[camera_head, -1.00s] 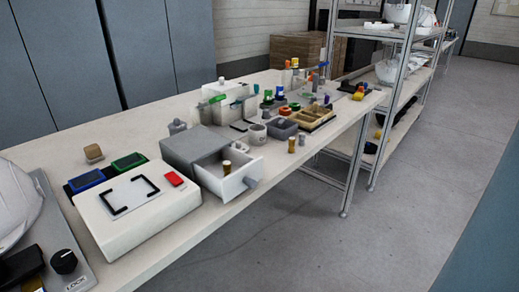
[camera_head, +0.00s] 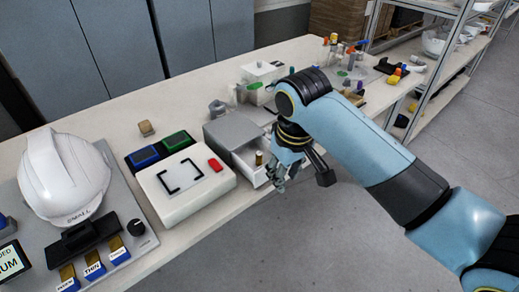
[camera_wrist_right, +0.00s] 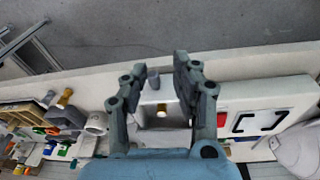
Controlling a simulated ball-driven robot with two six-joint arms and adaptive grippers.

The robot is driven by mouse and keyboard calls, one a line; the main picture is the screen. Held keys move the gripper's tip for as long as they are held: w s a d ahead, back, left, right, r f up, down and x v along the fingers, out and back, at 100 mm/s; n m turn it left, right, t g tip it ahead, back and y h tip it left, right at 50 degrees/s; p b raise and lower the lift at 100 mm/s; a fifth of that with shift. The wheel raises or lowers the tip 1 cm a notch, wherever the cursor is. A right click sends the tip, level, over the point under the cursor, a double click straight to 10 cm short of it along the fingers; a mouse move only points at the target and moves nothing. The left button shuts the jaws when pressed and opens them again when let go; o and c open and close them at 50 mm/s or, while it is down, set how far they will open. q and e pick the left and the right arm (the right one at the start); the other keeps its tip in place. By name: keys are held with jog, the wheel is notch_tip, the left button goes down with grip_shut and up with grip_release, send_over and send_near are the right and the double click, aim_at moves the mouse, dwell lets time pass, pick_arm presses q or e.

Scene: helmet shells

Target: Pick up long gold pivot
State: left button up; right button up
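A gold pivot (camera_head: 259,158) stands in the open white drawer (camera_head: 247,170) of a grey box (camera_head: 232,129). It also shows in the right wrist view (camera_wrist_right: 161,110), between and beyond my fingers. A second gold pivot (camera_wrist_right: 65,97) stands on the table near the grey and white cups; I cannot tell which of the two is the long one. My right gripper (camera_head: 279,183) hangs over the drawer's handle side, beside the pivot in the head view. In the wrist view its fingers (camera_wrist_right: 160,68) are apart with nothing held. My left gripper is not in view.
A white box (camera_head: 186,200) with black corner marks and a red block (camera_head: 216,164) stands left of the drawer. A white helmet (camera_head: 63,178) is at far left. A tan organizer tray (camera_wrist_right: 25,113) lies on the other side. The table's front edge is near the drawer.

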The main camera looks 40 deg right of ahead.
notch_tip(320, 180, up, 6)
jog(key=m+g, duration=0.1)
send_over(259, 153)
jog(key=shift+s+d+f+y+p, duration=0.1)
jog(key=shift+s+d+y+p, duration=0.05)
jog(key=shift+s+y+p, duration=0.2)
jog(key=shift+w+f, duration=0.1)
jog(key=shift+w, duration=0.1)
notch_tip(259, 153, down, 10)
jog(key=shift+f+b, duration=0.1)
jog(key=shift+b, duration=0.25)
grip_shut()
